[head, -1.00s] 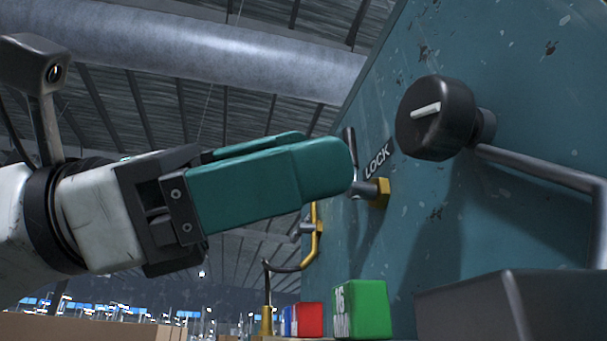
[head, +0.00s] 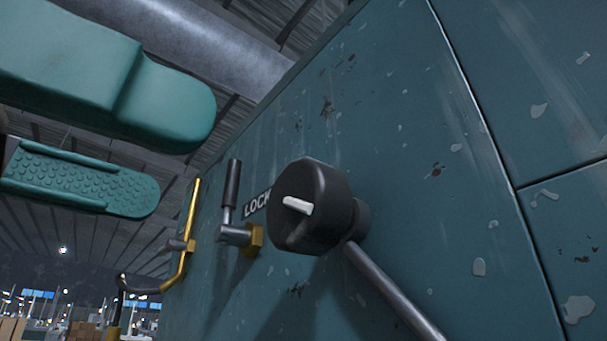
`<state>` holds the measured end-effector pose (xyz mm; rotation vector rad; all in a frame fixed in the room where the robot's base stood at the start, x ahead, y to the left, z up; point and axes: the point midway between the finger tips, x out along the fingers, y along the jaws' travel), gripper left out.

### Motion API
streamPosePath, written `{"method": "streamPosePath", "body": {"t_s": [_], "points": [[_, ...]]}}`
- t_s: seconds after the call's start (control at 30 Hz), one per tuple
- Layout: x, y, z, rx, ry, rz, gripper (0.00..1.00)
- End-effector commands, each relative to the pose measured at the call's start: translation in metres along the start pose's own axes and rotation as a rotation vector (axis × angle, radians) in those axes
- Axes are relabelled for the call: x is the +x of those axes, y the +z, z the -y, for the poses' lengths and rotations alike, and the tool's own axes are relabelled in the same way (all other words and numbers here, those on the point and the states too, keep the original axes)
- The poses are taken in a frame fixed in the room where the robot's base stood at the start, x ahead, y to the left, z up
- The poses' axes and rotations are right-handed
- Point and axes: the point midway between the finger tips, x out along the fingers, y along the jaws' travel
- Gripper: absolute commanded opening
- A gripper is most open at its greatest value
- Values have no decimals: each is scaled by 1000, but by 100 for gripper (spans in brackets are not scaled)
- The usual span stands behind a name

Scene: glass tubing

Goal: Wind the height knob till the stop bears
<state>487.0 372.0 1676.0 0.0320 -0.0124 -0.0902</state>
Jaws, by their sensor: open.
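The height knob is most likely the black round knob (head: 312,207) with a white pointer mark, standing out from the teal panel in the head view. The white mark points left and slightly up. My gripper (head: 180,155) is at the upper left, with its two teal fingers spread apart and nothing between them. It is apart from the knob, which sits lower and to the right. I cannot make out the stop.
A lever with a black grip (head: 232,185) stands upright beside a LOCK label (head: 258,202), left of the knob. A bent yellow pipe (head: 190,225) is farther left. A grey rod (head: 390,290) runs down right from the knob. The teal panel (head: 480,200) fills the right side.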

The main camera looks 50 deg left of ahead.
Motion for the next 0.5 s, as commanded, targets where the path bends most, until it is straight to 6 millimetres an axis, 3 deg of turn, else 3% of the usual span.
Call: {"method": "streamPosePath", "body": {"t_s": [0.23,0.5], "points": [[16,2,0,-36,12,-13,88],[65,2,0,-35,9,-12,88]]}}
